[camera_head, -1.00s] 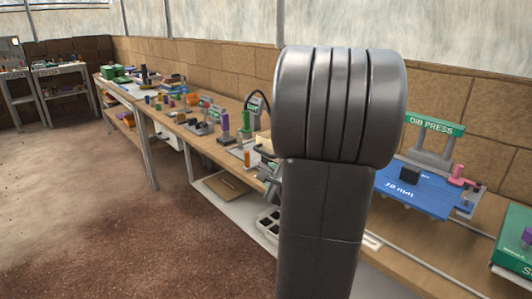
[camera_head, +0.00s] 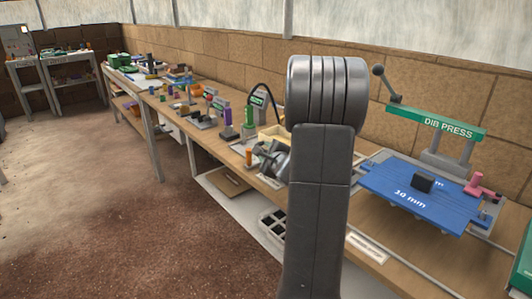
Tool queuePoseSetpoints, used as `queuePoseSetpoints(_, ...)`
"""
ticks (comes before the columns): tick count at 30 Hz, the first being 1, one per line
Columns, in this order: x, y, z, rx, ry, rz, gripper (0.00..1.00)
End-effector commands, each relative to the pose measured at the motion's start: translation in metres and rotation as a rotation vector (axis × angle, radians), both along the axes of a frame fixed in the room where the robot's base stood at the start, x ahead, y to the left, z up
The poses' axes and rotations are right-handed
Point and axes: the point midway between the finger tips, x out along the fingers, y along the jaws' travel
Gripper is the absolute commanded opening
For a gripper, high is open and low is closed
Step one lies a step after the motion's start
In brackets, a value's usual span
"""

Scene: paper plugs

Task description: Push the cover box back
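A pale yellow box (camera_head: 272,136) stands on the long bench, left of my arm. My arm hides its right part, and I cannot read a label on it, so I cannot tell for sure that it is the cover box. My gripper (camera_head: 262,158) shows as grey metal parts jutting out left from behind my arm, in front of the pale box. Its fingertips are too small and too covered to tell open from shut. I cannot tell whether it touches the box.
A green DIB PRESS (camera_head: 452,125) with a blue 10 mm plate (camera_head: 415,200) and a black block (camera_head: 423,183) stands right of my arm. A green box (camera_head: 522,268) is at the right edge. A black-celled tray (camera_head: 272,224) is on the lower shelf. Floor at left is clear.

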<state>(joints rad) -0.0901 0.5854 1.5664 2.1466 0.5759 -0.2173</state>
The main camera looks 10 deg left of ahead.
Motion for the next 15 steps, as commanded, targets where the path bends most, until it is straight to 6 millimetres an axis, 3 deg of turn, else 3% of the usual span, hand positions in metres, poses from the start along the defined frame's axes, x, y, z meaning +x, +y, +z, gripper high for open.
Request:
queuePoseSetpoints(5,0.0000,0.0000,-0.0001,0.000,0.000,0.000,0.36)
queuePoseSetpoints(11,-0.0002,-0.0001,0.0000,0.000,0.000,0.000,0.00)
queuePoseSetpoints(15,-0.0003,0.0000,-0.0002,0.000,0.001,0.001,0.00)
